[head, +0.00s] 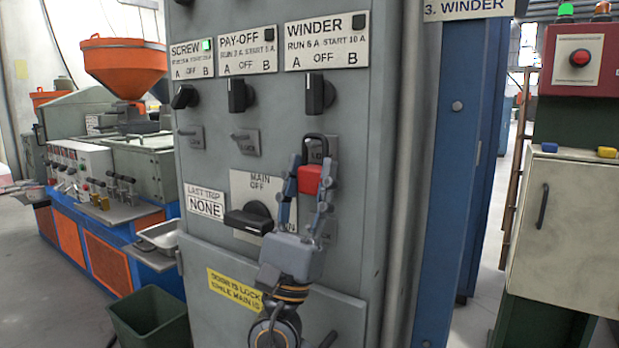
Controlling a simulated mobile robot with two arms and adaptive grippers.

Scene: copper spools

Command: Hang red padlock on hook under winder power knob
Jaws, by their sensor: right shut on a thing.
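The red padlock (310,180) is held upright between the fingers of my right gripper (309,178), in front of the grey cabinet. Its dark shackle (314,138) points up and overlaps the small plate (329,146) under the winder knob. The winder power knob (319,94) is black and points up, below the WINDER label (326,54). The hook on that plate is hidden behind the shackle and fingers, so I cannot tell whether the shackle is around it. My left gripper is not in view.
Similar hook plates sit under the pay-off knob (237,95) and screw knob (185,97). The main switch handle (249,221) sticks out left of my right gripper. A green bin (150,318) stands at lower left. A blue post (462,180) stands to the right.

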